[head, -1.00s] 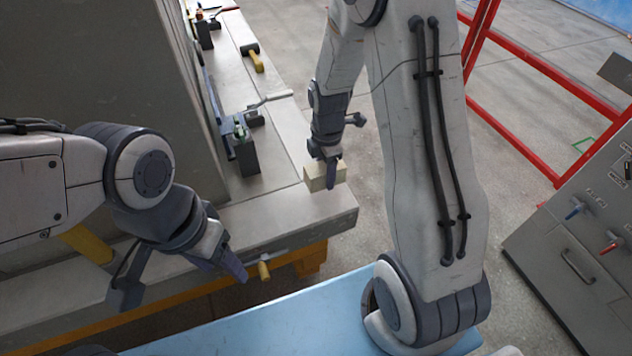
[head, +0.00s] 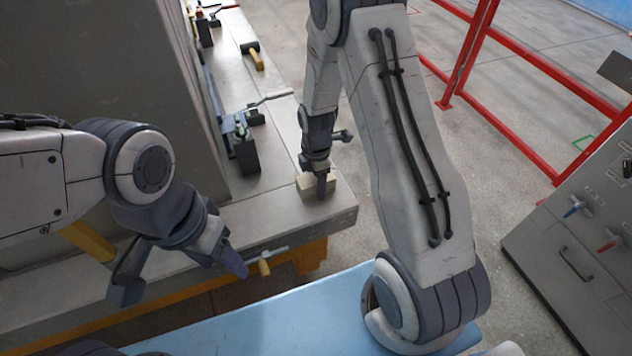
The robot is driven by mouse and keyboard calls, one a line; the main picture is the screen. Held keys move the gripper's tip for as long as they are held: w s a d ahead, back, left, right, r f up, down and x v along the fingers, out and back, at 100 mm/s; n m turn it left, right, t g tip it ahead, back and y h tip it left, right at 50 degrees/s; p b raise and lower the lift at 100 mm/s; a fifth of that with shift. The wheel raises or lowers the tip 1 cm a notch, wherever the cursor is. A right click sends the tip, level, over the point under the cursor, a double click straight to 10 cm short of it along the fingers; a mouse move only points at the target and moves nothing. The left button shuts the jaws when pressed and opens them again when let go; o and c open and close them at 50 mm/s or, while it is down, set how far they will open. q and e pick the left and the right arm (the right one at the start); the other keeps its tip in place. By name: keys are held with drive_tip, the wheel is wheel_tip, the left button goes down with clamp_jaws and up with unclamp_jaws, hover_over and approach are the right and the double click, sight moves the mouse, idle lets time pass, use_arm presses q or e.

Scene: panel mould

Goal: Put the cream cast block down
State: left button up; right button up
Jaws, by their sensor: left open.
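The cream cast block (head: 307,190) is a small pale block near the right end of the grey ledge (head: 335,215). It looks level with the ledge top, but I cannot tell whether its underside touches it. My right gripper (head: 318,184) points down and is shut on the block, with one dark finger across its near face; the other finger is hidden. My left gripper (head: 182,277) is open and empty over the front edge of the ledge, well left of the block.
A dark clamp (head: 243,150) with a long lever stands on the ledge behind the block. A yellow-handled hammer (head: 253,56) lies farther back. A clamp handle (head: 264,264) sticks out at the ledge front. A red frame (head: 520,125) and a grey control cabinet (head: 575,255) stand to the right.

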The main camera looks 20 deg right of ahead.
drive_tip(key=shift+o, duration=0.6)
drive_tip(key=shift+r, duration=0.3)
wheel_tip(320, 180, up, 11)
drive_tip(key=shift+r+b, duration=0.1)
drive_tip(key=shift+b, duration=0.35)
drive_tip(key=s+a+r+m, duration=0.5)
drive_tip(key=s+a+r, duration=0.2)
drive_tip(key=s+a, duration=0.4)
drive_tip(key=s+a+r+m+y, duration=0.1)
drive_tip(key=s+m, duration=0.5)
drive_tip(key=s, duration=0.6)
drive_tip(key=shift+s+a+r, duration=0.35)
drive_tip(key=shift+a+r, duration=0.35)
drive_tip(key=shift+a, duration=0.35)
